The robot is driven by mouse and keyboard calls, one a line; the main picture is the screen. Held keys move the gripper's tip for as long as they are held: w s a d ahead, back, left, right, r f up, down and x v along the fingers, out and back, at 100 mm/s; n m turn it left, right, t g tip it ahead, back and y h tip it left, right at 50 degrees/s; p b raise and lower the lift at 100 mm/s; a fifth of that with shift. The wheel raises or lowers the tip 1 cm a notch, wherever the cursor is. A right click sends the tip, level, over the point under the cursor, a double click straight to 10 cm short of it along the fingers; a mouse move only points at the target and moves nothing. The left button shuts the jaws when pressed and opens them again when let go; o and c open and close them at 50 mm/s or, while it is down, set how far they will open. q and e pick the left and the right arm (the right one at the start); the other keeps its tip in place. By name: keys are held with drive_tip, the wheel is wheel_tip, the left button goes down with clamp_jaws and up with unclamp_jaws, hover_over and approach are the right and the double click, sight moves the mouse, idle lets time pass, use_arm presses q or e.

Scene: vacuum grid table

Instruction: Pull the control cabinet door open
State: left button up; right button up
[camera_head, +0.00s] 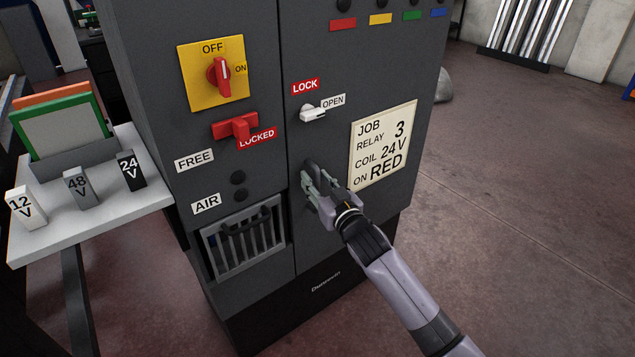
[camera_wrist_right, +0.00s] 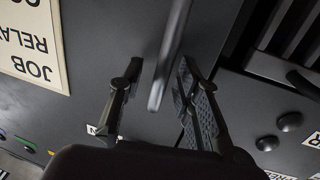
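The grey control cabinet door (camera_head: 385,75) appears shut, flush with the left panel along a vertical seam. My right gripper (camera_head: 317,182) is at the door's dark handle (camera_head: 310,167), low beside the seam. In the right wrist view the handle bar (camera_wrist_right: 172,55) lies between the two fingers of my right gripper (camera_wrist_right: 160,82), with visible gaps on both sides. The fingers are open. A white knob (camera_head: 313,114) under the LOCK label points toward OPEN. In the head view the gripper partly hides the handle. My left gripper is not in view.
The left panel has a red OFF/ON switch (camera_head: 221,76), upright toward OFF, and a red lever (camera_head: 237,127) by LOCKED. A job card (camera_head: 384,146) is on the door. A side shelf (camera_head: 98,208) holds relay blocks. Floor (camera_head: 530,190) to the right is clear.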

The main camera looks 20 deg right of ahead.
clamp_jaws()
idle(0.3)
idle(0.6)
